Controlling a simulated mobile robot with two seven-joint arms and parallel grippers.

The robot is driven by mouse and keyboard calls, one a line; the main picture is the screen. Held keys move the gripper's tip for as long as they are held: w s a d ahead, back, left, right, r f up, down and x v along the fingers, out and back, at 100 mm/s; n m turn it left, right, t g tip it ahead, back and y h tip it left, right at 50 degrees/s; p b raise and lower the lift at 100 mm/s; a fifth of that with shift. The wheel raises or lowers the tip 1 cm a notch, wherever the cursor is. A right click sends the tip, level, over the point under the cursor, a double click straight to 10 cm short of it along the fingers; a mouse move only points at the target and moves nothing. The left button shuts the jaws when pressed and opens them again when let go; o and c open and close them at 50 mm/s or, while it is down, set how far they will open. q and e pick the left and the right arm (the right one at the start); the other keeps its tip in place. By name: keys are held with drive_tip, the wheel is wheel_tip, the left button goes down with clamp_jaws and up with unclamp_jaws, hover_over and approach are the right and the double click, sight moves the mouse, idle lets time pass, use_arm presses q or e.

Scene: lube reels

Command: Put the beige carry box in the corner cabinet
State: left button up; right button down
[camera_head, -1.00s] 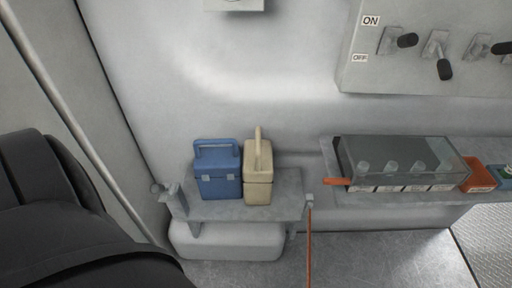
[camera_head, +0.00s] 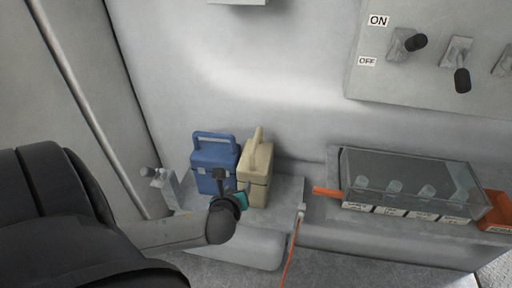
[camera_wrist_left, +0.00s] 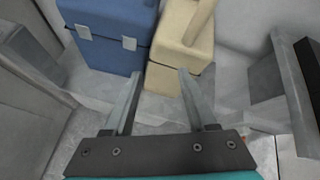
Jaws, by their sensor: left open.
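The beige carry box (camera_head: 254,176) stands upright with its handle up on a small grey shelf, right of a blue carry box. In the left wrist view the beige box (camera_wrist_left: 176,40) is beyond my fingertips. My left gripper (camera_head: 232,187) is open and empty, in front of the two boxes, and partly covers their lower fronts. In the left wrist view its two fingers (camera_wrist_left: 160,75) point toward the seam side of the boxes, apart from them as far as I can tell. No corner cabinet can be made out. My right gripper is not in view.
The blue box (camera_head: 212,160) touches or nearly touches the beige box. The grey shelf (camera_head: 287,190) has a clamp-like fitting (camera_head: 160,182) at its left end. A clear-lidded case (camera_head: 408,180) sits to the right. A switch panel (camera_head: 430,55) is on the wall above.

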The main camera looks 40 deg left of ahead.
use_arm(q)
wheel_tip(320, 180, up, 10)
drive_tip(key=w+d+r+m+t, duration=0.1)
drive_tip(key=d+m+t, duration=0.2)
drive_tip(key=m, duration=0.2)
drive_tip(key=b, duration=0.3)
approach(256, 140)
drive_tip(key=w+f, duration=0.2)
drive_tip(key=w, duration=0.1)
drive_tip(key=w+a, duration=0.1)
drive_tip(key=w, duration=0.1)
drive_tip(key=shift+a+f+y+b, duration=0.4)
drive_tip(key=shift+w+a, duration=0.1)
drive_tip(key=shift+w, duration=0.1)
drive_tip(key=b+x, duration=0.2)
drive_tip(key=x, duration=0.2)
drive_tip(key=shift+s+a+f, duration=0.15)
drive_tip(key=shift+a, duration=0.05)
drive_tip(key=shift+w+a+f, duration=0.1)
drive_tip(key=shift+w+a, duration=0.1)
drive_tip(key=shift+w, duration=0.25)
drive_tip(key=shift+c, duration=0.9)
drive_tip(key=c, duration=0.5)
clamp_jaws()
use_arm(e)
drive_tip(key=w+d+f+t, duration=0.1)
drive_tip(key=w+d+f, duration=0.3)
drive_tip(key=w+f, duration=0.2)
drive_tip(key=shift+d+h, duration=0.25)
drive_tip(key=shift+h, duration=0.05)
